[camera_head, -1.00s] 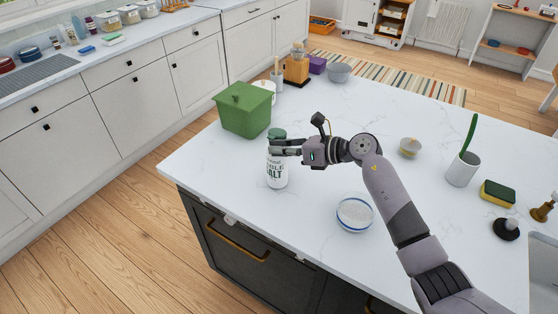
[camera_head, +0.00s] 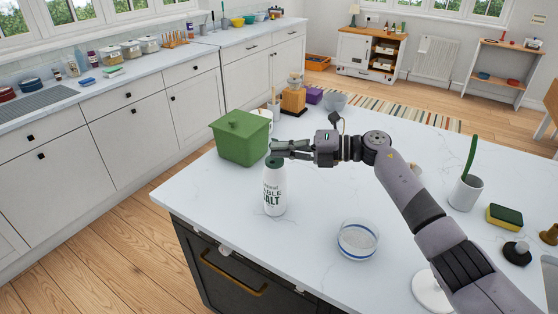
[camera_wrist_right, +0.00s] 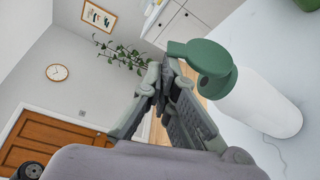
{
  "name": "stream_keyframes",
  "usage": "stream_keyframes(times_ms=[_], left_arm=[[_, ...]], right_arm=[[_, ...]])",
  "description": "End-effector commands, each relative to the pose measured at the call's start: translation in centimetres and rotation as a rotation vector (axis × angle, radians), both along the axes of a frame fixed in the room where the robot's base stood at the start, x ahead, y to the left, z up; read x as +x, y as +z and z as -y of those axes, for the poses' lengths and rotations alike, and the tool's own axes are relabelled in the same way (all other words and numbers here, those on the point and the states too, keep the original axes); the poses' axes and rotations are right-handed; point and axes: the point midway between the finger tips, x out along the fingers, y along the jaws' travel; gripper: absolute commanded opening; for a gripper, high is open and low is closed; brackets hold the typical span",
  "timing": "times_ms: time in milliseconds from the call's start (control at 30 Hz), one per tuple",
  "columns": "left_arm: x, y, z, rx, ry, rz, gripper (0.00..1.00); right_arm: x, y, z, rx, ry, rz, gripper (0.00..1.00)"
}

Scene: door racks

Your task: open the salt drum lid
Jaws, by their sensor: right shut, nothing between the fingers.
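The salt drum (camera_head: 273,193) is a white cylinder with black lettering, upright on the island's white top. Its green lid (camera_head: 272,162) shows just below my right fingers in the head view. In the right wrist view the drum (camera_wrist_right: 258,105) lies to the right. Its green lid (camera_wrist_right: 208,58) has a flat tab reaching left over the fingertips; I cannot tell how far it is open. My right gripper (camera_head: 277,150) is shut and empty, with its fingertips (camera_wrist_right: 163,80) beside the lid; contact is unclear. My left gripper is not in view.
A green lidded box (camera_head: 240,140) stands close behind the drum to the left. The island top between is mostly clear.

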Motion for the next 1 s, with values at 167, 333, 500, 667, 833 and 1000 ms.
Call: stream_keyframes(times_ms=[167, 333, 500, 667, 833, 1000], left_arm=[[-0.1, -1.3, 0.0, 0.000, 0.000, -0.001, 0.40], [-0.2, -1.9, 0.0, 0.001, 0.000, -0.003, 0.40], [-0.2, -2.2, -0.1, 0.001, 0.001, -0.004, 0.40], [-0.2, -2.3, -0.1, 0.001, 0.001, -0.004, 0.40], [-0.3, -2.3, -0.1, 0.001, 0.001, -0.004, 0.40], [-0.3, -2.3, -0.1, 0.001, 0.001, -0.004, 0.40]], right_arm=[[0.7, 0.3, 0.4, 0.068, 0.000, -0.104, 0.00], [1.1, 0.7, 0.7, 0.116, 0.000, -0.177, 0.00], [1.4, 0.8, 0.9, 0.145, 0.000, -0.221, 0.00], [1.5, 0.9, 0.9, 0.155, 0.000, -0.239, 0.00], [1.5, 1.0, 0.9, 0.158, 0.001, -0.244, 0.00], [1.5, 1.0, 0.9, 0.158, 0.000, -0.242, 0.00]])
